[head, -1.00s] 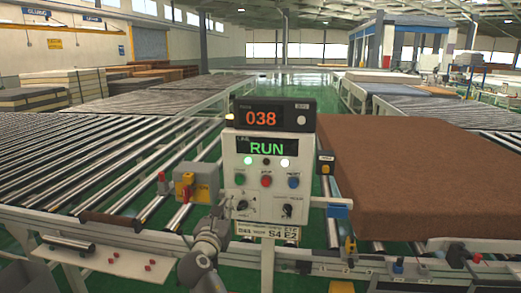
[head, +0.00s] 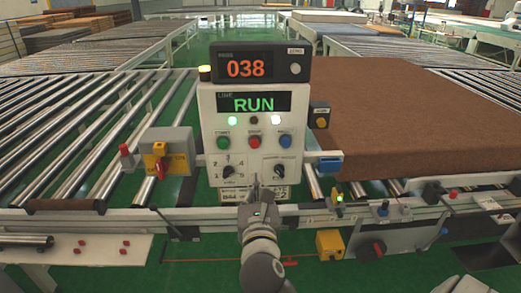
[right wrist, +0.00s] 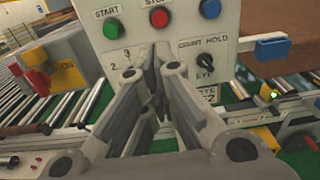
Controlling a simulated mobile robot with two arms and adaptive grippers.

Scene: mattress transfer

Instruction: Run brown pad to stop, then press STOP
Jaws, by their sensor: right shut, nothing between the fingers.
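The brown pad (head: 400,112) lies flat on the rollers right of the control panel (head: 211,110). The panel's line display (head: 254,104) reads RUN in green and the counter (head: 247,68) above it reads 038. The red STOP button (head: 254,141) sits between a green and a blue button; it also shows in the right wrist view (right wrist: 160,19). My right gripper (head: 255,190) is shut and empty in front of the panel's lower part, below the STOP button. In the right wrist view its closed fingertips (right wrist: 155,58) point up at the panel just below that button. My left gripper is not in view.
A yellow-grey box with a red knob (head: 167,152) stands left of the panel. A blue block (head: 330,163) sticks out at the panel's right. Bare rollers (head: 60,130) fill the left. A front rail (head: 150,217) crosses below the panel.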

